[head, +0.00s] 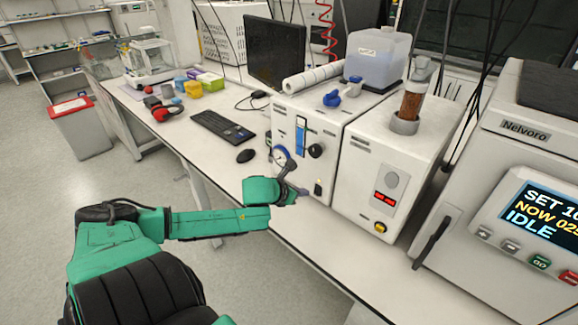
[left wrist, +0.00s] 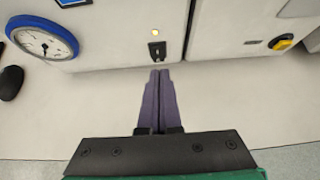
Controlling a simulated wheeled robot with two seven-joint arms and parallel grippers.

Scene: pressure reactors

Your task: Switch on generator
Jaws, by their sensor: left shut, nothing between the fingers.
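The generator is probably the white box (head: 290,128) with a blue level window, a black knob and a round gauge; I see no label naming it. Low on its front is a small black switch (head: 318,188) with a yellow light above it. In the left wrist view, the switch (left wrist: 157,50) lies just beyond my fingertips, and the light (left wrist: 155,31) looks bright yellow. The blue-rimmed gauge (left wrist: 42,42) is to the left. My left gripper (head: 302,191) is shut and empty, in front of the switch; I cannot tell whether it touches. My right gripper is not in view.
A second white box (head: 372,170) with a red display and a yellow button stands close on the right. Further right is the Nelvoro unit (head: 515,165). A mouse (head: 246,156) and keyboard (head: 222,127) lie left. The bench strip in front is clear.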

